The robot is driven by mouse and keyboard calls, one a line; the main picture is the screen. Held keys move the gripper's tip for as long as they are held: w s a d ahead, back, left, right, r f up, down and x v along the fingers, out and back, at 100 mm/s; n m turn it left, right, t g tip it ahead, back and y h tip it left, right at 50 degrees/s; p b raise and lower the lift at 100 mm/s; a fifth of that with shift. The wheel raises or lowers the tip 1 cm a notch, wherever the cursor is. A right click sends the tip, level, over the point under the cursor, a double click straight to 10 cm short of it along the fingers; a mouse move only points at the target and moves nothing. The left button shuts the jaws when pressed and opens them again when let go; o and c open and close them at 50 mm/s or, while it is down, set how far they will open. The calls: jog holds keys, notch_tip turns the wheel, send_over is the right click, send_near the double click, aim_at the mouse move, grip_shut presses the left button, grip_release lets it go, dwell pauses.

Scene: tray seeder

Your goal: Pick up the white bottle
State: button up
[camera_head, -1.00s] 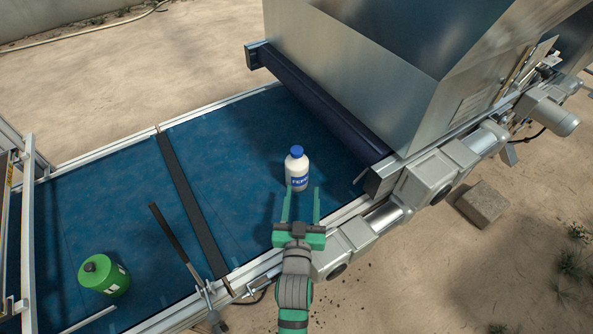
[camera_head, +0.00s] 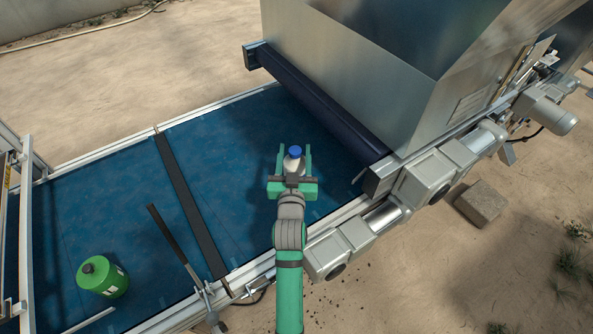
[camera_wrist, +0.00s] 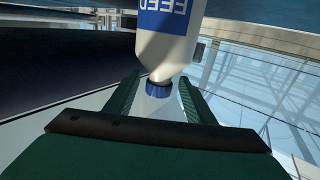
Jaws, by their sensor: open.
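The white bottle (camera_head: 294,165) with a blue cap stands on the blue conveyor belt (camera_head: 235,150), mostly hidden behind my gripper in the head view. My gripper (camera_head: 294,155) is open, with its green fingers on either side of the bottle. In the wrist view the bottle (camera_wrist: 168,45) appears upside down, its blue cap (camera_wrist: 160,89) and neck between the two fingers of my gripper (camera_wrist: 160,95). A blue label with white letters shows on its body. I cannot tell whether either finger touches the bottle.
A dark roller (camera_head: 315,105) and a large metal hopper (camera_head: 365,70) stand behind and right of the bottle. A green canister (camera_head: 112,282) is at the lower left of the belt. A dark crossbar (camera_head: 190,205) spans the belt. Motors (camera_head: 425,185) line the right edge.

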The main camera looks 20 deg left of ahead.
jog(key=x, duration=0.4)
jog(key=shift+w, duration=0.15)
jog(key=shift+d, duration=0.1)
grip_shut()
jog(key=shift+r, duration=0.1)
dwell(1.1)
